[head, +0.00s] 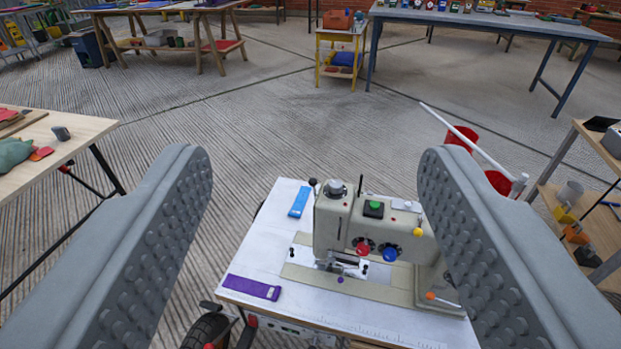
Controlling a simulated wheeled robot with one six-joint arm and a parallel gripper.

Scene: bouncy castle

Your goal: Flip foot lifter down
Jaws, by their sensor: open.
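A pale grey sewing machine (337,220) stands on a white-topped wheeled table (262,250), below and ahead of my gripper. The presser foot area (343,264) is at the lower left of the machine. The machine carries a red knob (362,250), a blue knob (389,254), a yellow knob (418,232), a green button (374,206) and an orange-tipped lever (440,298). I cannot tell for sure which part is the foot lifter. My gripper (313,162) is open and empty, its studded grey fingers wide apart. The right finger hides the machine's right end.
A blue strip (299,202) and a purple strip (252,288) lie on the white table. A wooden table (60,140) is at left, a shelf (560,200) at right. The floor beyond is mostly clear.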

